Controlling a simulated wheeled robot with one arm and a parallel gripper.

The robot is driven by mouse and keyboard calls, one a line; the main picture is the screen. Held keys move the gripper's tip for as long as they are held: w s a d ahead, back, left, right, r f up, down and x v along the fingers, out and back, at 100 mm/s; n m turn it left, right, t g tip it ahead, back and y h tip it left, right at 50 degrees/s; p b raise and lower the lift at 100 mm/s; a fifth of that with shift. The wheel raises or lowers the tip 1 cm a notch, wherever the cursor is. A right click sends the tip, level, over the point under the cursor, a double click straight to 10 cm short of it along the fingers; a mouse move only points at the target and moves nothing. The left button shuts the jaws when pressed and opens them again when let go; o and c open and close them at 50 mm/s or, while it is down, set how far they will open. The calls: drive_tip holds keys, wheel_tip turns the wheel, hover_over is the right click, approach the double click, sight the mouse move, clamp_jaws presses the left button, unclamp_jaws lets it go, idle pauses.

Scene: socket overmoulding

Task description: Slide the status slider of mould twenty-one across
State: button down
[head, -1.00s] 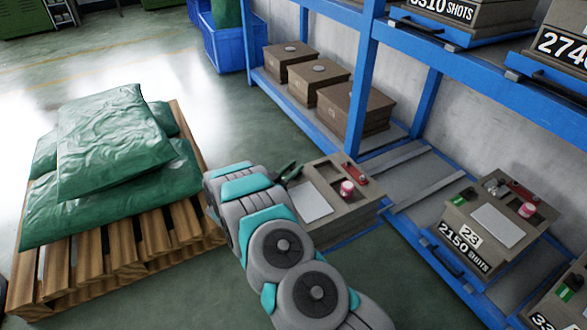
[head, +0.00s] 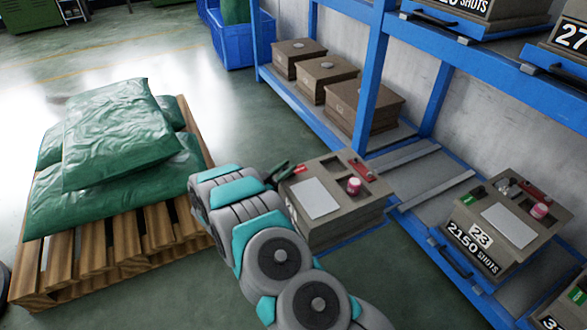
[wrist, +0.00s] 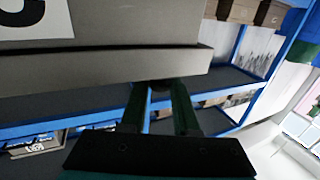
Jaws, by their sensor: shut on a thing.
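A grey-brown mould (head: 345,222) stands drawn out from the shelf, with a pale plate, a pink-capped jar and a red item on top. Its number does not show in the head view. In the wrist view the mould's front (wrist: 120,40) fills the top, with a cut-off digit on a white label. My gripper (wrist: 160,88), with dark green fingers, is below this front, shut on a dark piece that looks like the tray handle. In the head view my arm hides most of it.
Several brown boxes (head: 362,106) stand behind. A pallet (head: 60,270) with green sacks is at left. Bare floor lies between pallet and shelf.

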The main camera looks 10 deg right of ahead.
drive_tip(key=shift+a, duration=0.1)
drive_tip(key=c, duration=0.7)
unclamp_jaws()
drive_tip(key=v, duration=0.7)
drive_tip(key=shift+s+a, duration=0.25)
drive_tip(key=shift+s, duration=0.05)
